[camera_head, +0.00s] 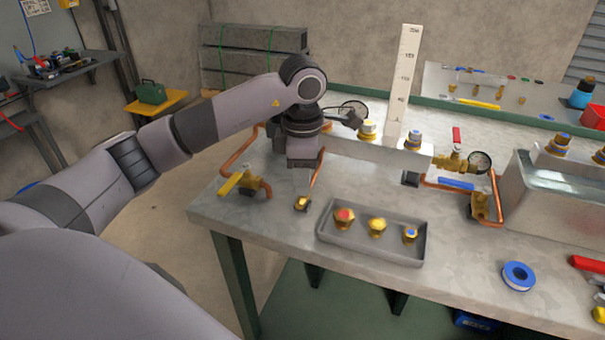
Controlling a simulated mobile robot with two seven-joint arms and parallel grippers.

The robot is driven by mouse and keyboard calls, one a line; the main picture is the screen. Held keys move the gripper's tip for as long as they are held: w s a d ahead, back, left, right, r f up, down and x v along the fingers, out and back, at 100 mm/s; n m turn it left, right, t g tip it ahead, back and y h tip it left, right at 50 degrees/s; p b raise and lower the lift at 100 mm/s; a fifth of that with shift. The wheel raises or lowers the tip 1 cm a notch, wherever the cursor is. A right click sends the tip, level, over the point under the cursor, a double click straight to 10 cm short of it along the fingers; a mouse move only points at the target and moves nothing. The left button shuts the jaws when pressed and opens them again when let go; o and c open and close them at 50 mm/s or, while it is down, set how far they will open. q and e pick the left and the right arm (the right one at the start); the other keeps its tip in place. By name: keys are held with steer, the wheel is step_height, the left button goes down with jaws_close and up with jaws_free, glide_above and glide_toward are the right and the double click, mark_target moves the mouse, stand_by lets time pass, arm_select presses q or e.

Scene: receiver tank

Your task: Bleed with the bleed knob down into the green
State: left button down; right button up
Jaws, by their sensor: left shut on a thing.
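My left gripper (303,190) points down over the left part of the workbench. It is shut on a small brass knob (301,204), probably the bleed knob, low at the bench top beside the copper pipe. The fingers are hard to make out. A round gauge (353,105) stands behind my wrist, partly hidden by it. A second gauge (480,162) stands at the right end of the metal block. The needles and any green band are too small to read. My right gripper is not in view.
A grey tray (331,240) holds several brass fittings in front of the gripper. A yellow-handled valve (240,183) is to the left. A tall white scale (402,85) stands on the block (365,150). A blue tape roll (519,275) lies at right.

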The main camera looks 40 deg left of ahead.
arm_select(q)
steer(key=c, duration=1.9)
jaws_free()
steer(key=n, duration=0.5)
steer(key=shift+r+p, duration=0.1)
steer(key=shift+p, duration=0.25)
steer(key=n, duration=0.5)
steer(key=shift+w+p, duration=0.1)
steer(key=shift+p, duration=0.2)
jaws_close()
steer(key=shift+n, duration=0.4)
steer(key=o, duration=1.1)
jaws_free()
steer(key=r, duration=0.7)
steer(key=shift+d, duration=0.2)
